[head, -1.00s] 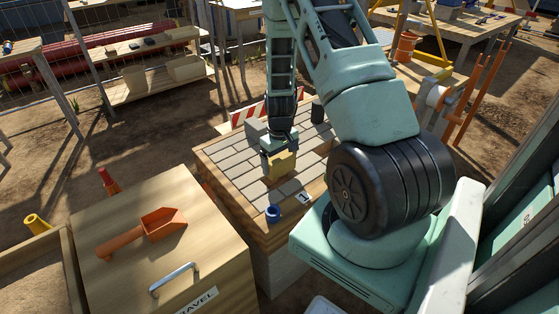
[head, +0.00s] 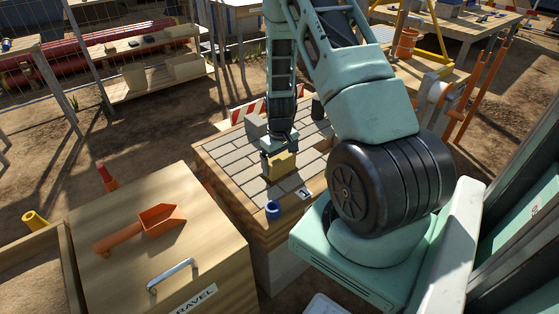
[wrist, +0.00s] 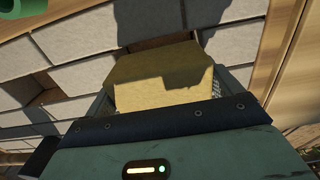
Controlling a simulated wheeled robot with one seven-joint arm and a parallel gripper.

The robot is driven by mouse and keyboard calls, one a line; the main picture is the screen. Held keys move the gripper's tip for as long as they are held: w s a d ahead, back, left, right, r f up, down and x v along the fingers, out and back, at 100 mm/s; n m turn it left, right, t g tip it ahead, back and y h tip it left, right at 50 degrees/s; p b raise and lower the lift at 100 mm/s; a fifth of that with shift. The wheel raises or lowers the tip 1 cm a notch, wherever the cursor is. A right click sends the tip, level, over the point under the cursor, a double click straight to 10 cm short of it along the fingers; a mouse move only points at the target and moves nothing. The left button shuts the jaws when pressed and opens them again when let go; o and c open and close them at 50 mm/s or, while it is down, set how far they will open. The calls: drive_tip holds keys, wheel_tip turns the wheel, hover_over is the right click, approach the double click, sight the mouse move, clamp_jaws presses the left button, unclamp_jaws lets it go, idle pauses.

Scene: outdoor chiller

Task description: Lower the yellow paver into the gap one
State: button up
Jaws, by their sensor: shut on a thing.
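The yellow paver (head: 282,165) is held in my gripper (head: 280,148) over the near part of the grey paver bed (head: 232,158). In the wrist view, the yellow paver (wrist: 165,85) sits between the two fingers, with a shadow across its upper part. A brown recess (wrist: 150,44) shows between grey pavers just beyond it; the paver hides part of it. A small card marked 1 (head: 304,194) lies on the bed's near wooden edge. I cannot tell whether the paver touches the bed.
A grey block (head: 256,126) stands on the pavers left of my gripper. A wooden box with an orange scoop (head: 150,228) is at the front left. A red-and-white barrier (head: 246,115) is behind the bed.

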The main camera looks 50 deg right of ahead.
drive_tip(key=shift+f+b, duration=0.7)
drive_tip(key=shift+f, duration=0.4)
drive_tip(key=shift+r, duration=0.1)
drive_tip(key=shift+r+p, duration=0.15)
drive_tip(key=shift+p, duration=0.15)
drive_tip(key=o, duration=1.6)
drive_tip(key=shift+c, duration=0.2)
wheel_tip(320, 180, up, 8)
drive_tip(key=p, duration=0.6)
